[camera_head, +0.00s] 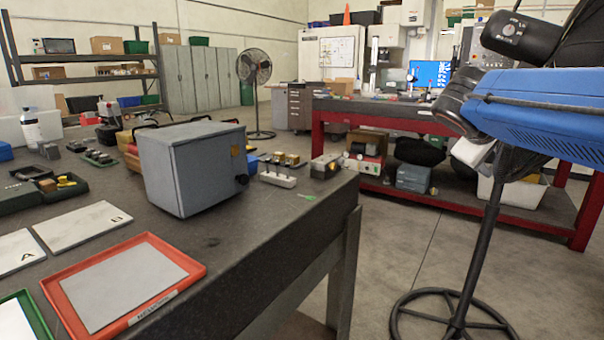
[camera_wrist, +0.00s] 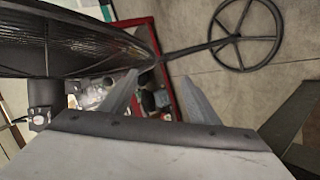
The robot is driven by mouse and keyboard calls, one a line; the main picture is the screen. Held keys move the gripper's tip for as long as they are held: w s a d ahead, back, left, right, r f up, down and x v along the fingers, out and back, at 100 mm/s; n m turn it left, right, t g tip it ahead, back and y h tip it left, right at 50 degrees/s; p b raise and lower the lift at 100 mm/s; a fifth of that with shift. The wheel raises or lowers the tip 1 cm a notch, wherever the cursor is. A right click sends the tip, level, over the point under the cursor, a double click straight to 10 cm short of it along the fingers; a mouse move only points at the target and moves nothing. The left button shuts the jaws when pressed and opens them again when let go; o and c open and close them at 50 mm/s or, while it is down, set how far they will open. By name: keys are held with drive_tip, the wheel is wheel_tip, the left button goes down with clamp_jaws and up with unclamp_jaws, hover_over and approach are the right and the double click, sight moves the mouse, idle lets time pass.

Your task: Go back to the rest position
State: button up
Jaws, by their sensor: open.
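My gripper (camera_wrist: 158,82) shows in the wrist view with its two grey fingers apart and nothing between them. It points down past a floor stand with a black ring base (camera_wrist: 232,35). My fingers cannot be made out clearly there.
The stand's pole (camera_head: 484,235) rises close beneath the arm; a dark grille (camera_wrist: 75,50) is near my gripper. A red-framed bench (camera_head: 350,107) stands behind. The workbench holds a grey metal box (camera_head: 190,170), a red tray (camera_head: 197,272) and white plates (camera_head: 82,226).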

drive_tip(key=s+a+f+m+g+y, duration=0.1)
drive_tip(key=s+a+f+m+y, duration=0.1)
drive_tip(key=s+a+f+y, duration=0.2)
drive_tip(key=s+a+f+m+g+y, duration=0.1)
drive_tip(key=s+a+f+y, duration=0.4)
drive_tip(key=s+f, duration=1.5)
drive_tip(key=a+f+m, duration=0.1)
drive_tip(key=a+f, duration=0.4)
drive_tip(key=shift+s, duration=0.15)
